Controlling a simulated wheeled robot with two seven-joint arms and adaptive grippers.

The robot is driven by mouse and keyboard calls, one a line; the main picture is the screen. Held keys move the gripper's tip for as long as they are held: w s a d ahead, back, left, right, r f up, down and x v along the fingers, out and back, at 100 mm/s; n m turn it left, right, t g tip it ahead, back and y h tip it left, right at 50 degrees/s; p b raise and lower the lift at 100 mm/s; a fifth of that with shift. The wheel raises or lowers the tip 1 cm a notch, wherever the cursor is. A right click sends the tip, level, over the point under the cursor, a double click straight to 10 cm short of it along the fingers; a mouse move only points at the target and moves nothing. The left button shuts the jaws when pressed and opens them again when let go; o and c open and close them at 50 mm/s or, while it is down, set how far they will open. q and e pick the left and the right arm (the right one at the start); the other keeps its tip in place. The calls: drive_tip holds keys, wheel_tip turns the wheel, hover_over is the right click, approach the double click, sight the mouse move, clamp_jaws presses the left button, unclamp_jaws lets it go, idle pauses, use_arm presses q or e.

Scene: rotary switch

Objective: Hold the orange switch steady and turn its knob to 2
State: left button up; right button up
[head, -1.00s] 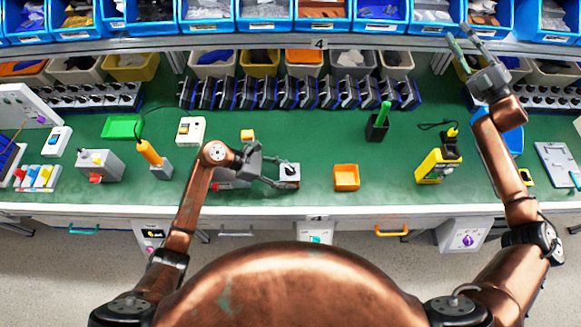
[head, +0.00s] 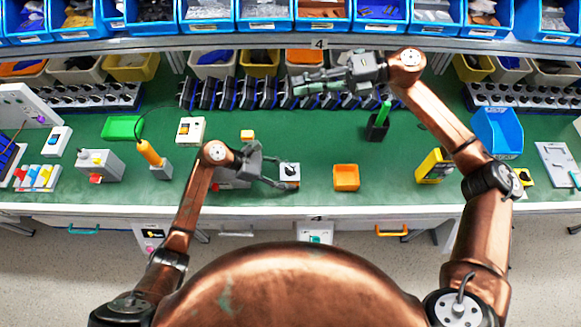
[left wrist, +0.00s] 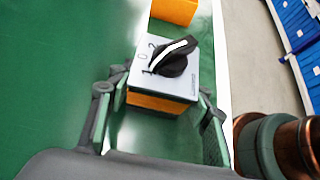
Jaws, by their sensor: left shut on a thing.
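The orange switch (left wrist: 165,102) has an orange body, a light grey top plate and a black knob (left wrist: 172,60) with a white line. The marks 1, 0 and 2 are at the knob's left; the line's lower-left end lies by the 1. In the head view the switch (head: 289,171) stands on the green bench near its front edge. My left gripper (head: 284,180) is shut on its body, with a finger on each side. My right gripper (head: 305,82) is raised over the back of the bench, behind the switch and away from it; its finger gap is unclear.
A row of black modules (head: 225,94) lines the back under the shelf. Bench around the switch is mostly clear.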

drive_tip(key=s+a+f+n+g+h, duration=0.2)
drive_tip(key=s+a+f+h, duration=0.2)
drive_tip(key=s+a, duration=0.1)
drive_tip(key=n+t+h, duration=0.4)
drive_tip(key=h, duration=0.8)
hover_over(290, 168)
wheel_tip(290, 168, down, 13)
drive_tip(key=shift+f, duration=4.3)
clamp_jaws()
